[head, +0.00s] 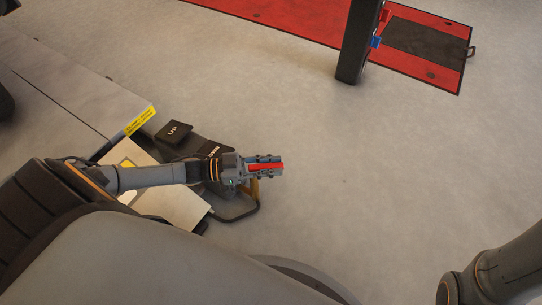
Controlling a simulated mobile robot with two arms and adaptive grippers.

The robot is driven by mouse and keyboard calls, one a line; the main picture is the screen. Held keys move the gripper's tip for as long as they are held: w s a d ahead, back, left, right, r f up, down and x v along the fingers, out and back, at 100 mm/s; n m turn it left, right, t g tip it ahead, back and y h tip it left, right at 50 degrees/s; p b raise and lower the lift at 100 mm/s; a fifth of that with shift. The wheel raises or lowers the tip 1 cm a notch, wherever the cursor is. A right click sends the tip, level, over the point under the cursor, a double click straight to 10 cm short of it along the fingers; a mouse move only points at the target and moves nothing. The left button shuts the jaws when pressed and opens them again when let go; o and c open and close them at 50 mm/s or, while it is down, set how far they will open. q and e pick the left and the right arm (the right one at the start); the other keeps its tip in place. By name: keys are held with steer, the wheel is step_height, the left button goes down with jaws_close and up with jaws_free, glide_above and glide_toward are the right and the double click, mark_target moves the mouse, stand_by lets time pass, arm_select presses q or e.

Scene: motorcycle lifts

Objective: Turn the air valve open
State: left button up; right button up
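My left gripper (264,166) reaches in from the left, level, just beyond the foot-pedal unit. A red bar (266,168), which looks like a lever handle, lies lengthwise between its two fingers and fills the gap. I cannot tell whether the fingers press on it or only stand around it. A valve body is not clearly visible; the gripper covers that spot. A yellow part (254,190) shows just below the gripper. My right arm shows at the lower right; its gripper is out of frame.
The pedal unit has a dark UP pedal (173,132) and a second pedal (214,148) partly behind my arm. A grey lift platform (70,75) is at left. A dark post (357,45) stands by a red lift (430,70). The middle floor is clear.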

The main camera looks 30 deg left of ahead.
arm_select(q)
steer(key=shift+o, duration=1)
steer(key=v, duration=1.2)
